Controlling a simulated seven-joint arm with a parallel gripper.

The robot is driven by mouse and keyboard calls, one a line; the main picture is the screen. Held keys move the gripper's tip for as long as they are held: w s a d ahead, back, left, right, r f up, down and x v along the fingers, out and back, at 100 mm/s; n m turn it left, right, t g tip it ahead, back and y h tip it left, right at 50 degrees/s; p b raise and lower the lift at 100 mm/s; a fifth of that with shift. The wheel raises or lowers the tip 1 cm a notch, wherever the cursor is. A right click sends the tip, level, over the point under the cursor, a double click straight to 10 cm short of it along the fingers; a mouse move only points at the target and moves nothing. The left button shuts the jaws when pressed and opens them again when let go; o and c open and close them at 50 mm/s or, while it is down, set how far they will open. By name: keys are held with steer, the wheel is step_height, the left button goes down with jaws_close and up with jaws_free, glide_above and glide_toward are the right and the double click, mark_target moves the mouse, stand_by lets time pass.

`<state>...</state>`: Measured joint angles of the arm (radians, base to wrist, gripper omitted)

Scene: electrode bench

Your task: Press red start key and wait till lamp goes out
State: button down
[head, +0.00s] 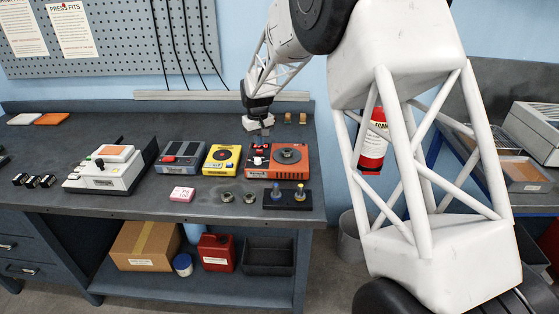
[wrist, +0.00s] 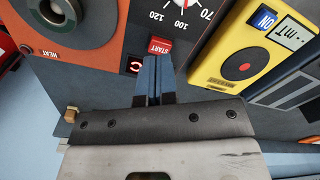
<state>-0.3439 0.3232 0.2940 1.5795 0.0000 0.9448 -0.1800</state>
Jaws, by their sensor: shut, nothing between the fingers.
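The red start key (wrist: 159,46), marked START, is on the orange-red heater unit (wrist: 92,52) in the wrist view. Beside it, a small dark square lamp (wrist: 134,64) shows a bright red ring and looks lit. My gripper (wrist: 153,58) is shut and empty, its blue-grey fingertips at the key's lower edge. I cannot tell whether they touch or press the key. In the head view the heater unit (head: 263,172) stands at the right of the bench, and my gripper (head: 260,131) is over its back left part; the key is not clear there.
A yellow meter (head: 221,159) stands close left of the heater, with a grey-blue unit (head: 180,157) beyond it. A dark stand with two pegs (head: 287,203) is in front. A pink block (head: 181,194) lies on the bench.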

steer(key=shift+f, duration=1.3)
stand_by(1.2)
steer(key=shift+r, duration=3.05)
